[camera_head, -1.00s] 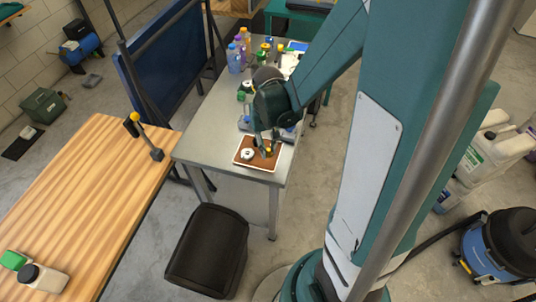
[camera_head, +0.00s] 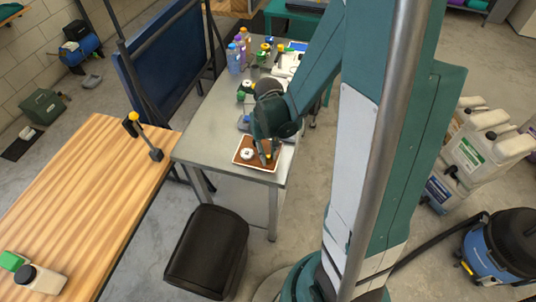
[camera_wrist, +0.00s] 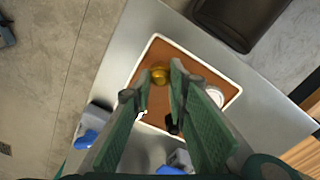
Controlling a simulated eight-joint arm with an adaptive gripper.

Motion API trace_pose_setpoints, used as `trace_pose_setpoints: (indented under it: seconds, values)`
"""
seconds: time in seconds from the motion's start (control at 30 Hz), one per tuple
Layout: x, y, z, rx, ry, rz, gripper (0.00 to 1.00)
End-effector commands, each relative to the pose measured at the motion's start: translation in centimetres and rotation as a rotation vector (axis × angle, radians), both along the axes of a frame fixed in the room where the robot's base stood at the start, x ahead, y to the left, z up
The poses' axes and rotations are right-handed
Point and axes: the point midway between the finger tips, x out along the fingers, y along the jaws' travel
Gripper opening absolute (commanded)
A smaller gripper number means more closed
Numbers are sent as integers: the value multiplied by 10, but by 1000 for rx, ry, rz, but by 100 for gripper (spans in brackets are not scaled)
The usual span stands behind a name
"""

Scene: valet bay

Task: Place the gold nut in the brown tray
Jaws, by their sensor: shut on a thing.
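The brown tray (camera_head: 240,163) with a white rim lies at the near end of the grey metal table. It also shows in the wrist view (camera_wrist: 187,45). The gold nut (camera_wrist: 160,77) is between my gripper's fingertips (camera_wrist: 161,72), over the tray's brown floor. My gripper (camera_head: 266,160) is shut on it, low over the right part of the tray in the head view. I cannot tell whether the nut touches the tray floor. In the head view the fingers largely hide the nut.
A white round item (camera_wrist: 214,96) is in the tray, at the right in the wrist view, and a dark item (camera_wrist: 172,125) is near its lower edge. Several bottles (camera_head: 237,55) stand at the table's far end. A black bin (camera_head: 207,250) stands before the table.

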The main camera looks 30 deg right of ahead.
Motion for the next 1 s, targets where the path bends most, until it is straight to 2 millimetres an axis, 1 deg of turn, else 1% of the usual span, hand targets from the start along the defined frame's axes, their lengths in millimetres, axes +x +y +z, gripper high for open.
trace_pose_setpoints:
  seconds: [0.17,0.33,0.37,0.43,0.47,0.83,1.0]
  values:
    - [0,0,0,0,0,0,5]
    - [0,0,-4,0,0,0,5]
    - [0,0,-3,0,0,0,21]
    - [0,0,-3,0,0,0,30]
    - [0,0,-3,0,0,0,32]
    - [0,0,-2,0,0,0,32]
    - [0,0,2,0,0,0,32]
